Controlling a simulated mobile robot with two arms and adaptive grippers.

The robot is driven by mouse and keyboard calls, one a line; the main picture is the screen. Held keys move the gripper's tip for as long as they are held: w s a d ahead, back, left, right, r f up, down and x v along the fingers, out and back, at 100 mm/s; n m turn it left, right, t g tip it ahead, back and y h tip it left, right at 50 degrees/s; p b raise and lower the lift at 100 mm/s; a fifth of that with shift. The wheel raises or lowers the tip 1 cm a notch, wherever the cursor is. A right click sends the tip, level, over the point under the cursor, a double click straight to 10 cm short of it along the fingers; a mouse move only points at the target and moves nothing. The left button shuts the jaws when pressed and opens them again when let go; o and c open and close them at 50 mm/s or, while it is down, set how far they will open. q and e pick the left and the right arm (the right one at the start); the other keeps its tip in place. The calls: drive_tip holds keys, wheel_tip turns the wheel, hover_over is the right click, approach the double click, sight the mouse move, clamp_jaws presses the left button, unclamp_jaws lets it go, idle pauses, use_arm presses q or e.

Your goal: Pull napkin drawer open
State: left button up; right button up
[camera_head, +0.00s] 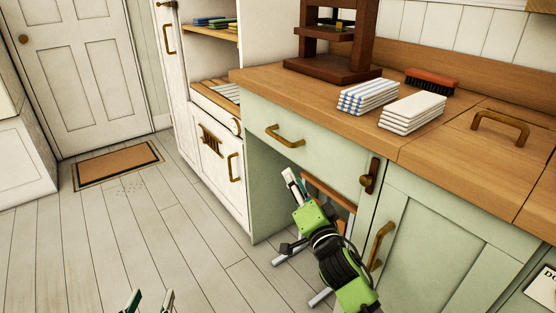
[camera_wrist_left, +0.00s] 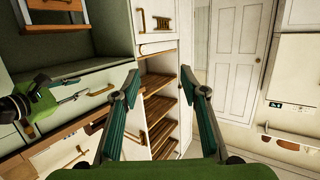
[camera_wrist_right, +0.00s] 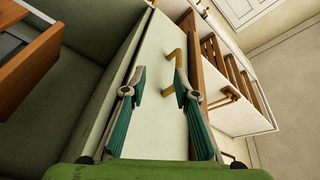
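The pale green drawer (camera_head: 310,148) sits under the wooden counter and looks closed. Its brass handle (camera_head: 285,135) also shows in the right wrist view (camera_wrist_right: 174,72) and the left wrist view (camera_wrist_left: 101,89). My right gripper (camera_head: 290,178) is below and in front of the handle in the head view. In the right wrist view, its fingers (camera_wrist_right: 153,82) are apart and empty, with the handle ahead, nearer the right-hand finger; contact is not visible. My left gripper (camera_head: 150,296) is low at the bottom edge, and its fingers (camera_wrist_left: 159,82) are apart and empty.
Striped cloths (camera_head: 368,96) and white cloths (camera_head: 412,112) lie stacked on the counter (camera_head: 300,90), with a red brush (camera_head: 432,80) behind. A cabinet door with a brass handle (camera_head: 379,246) is at the right.

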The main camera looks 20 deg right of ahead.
sight(278, 138)
drive_tip(key=shift+m+t, duration=0.3)
drive_tip(key=shift+t, duration=0.2)
drive_tip(key=w+r, duration=0.2)
drive_tip(key=w, duration=0.1)
drive_tip(key=w+r+b, duration=0.1)
drive_tip(key=w+r, duration=0.1)
drive_tip(key=w, duration=0.2)
drive_tip(key=w+r+b, duration=0.1)
drive_tip(key=w+r, duration=0.1)
drive_tip(key=w, duration=0.2)
drive_tip(key=shift+w+a+r, duration=0.1)
drive_tip(key=shift+w+a, duration=0.05)
drive_tip(key=shift+a, duration=0.15)
use_arm(q)
wheel_tip(278, 138, up, 14)
drive_tip(key=s+d+t+h, duration=0.1)
drive_tip(key=t+h, duration=0.1)
drive_tip(key=t, duration=0.4)
drive_tip(key=shift+s+t+b, duration=0.3)
drive_tip(key=shift+b, duration=0.05)
use_arm(e)
drive_tip(key=shift+x, duration=0.8)
use_arm(q)
drive_tip(key=shift+r, duration=0.1)
use_arm(e)
clamp_jaws()
